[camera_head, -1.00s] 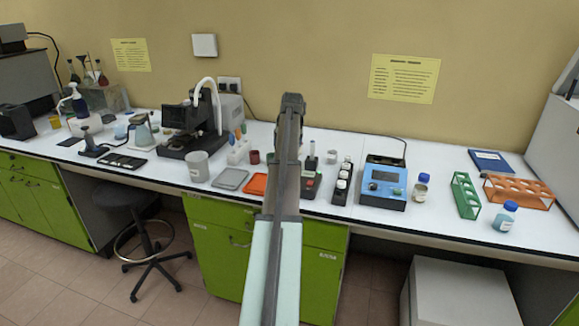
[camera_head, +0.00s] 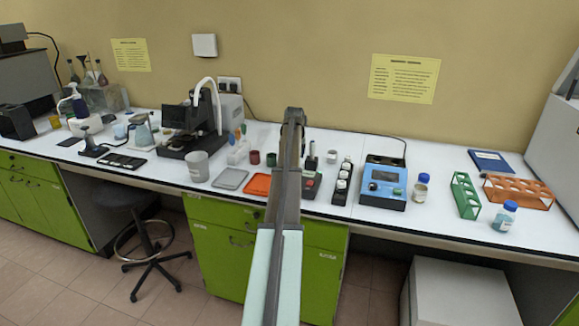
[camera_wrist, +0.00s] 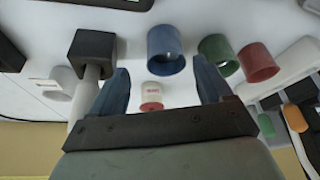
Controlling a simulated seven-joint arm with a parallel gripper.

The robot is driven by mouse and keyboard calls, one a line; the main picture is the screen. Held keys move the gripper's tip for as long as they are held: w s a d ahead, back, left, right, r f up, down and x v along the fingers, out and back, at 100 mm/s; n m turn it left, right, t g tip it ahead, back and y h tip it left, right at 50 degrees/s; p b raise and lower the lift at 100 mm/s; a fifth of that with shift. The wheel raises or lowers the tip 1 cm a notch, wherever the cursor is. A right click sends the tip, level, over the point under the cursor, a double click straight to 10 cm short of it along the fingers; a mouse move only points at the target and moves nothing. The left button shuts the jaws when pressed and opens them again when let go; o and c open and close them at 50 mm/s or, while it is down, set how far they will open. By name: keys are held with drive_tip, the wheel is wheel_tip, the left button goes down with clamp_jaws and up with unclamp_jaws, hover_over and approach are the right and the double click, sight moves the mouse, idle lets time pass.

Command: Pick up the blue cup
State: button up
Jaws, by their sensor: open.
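The blue cup (camera_wrist: 166,48) shows in the wrist view, just beyond and between the fingers of my gripper (camera_wrist: 163,78). The fingers are open and empty, one on each side of the picture's middle. I cannot tell the exact gap to the cup. A green cup (camera_wrist: 216,54) and a red cup (camera_wrist: 258,62) stand beside it on the right. In the head view the blue cup is hidden behind my arm. There the red cup (camera_head: 255,157) and the green cup (camera_head: 271,159) show just left of the arm.
A black-topped tool with a pale stem (camera_wrist: 94,52) stands left of the fingers. A small white jar with a red end (camera_wrist: 152,98) lies in view between them. An orange tray (camera_head: 257,184) and a blue device (camera_head: 384,186) are on the bench near my arm.

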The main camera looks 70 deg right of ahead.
drive_tip(key=shift+w+a+x, duration=0.15)
drive_tip(key=shift+x, duration=1.15)
drive_tip(key=shift+w+a+x, duration=0.15)
drive_tip(key=shift+x, duration=1.15)
drive_tip(key=shift+c, duration=0.3)
drive_tip(key=c, duration=1)
drive_tip(key=shift+r, duration=0.15)
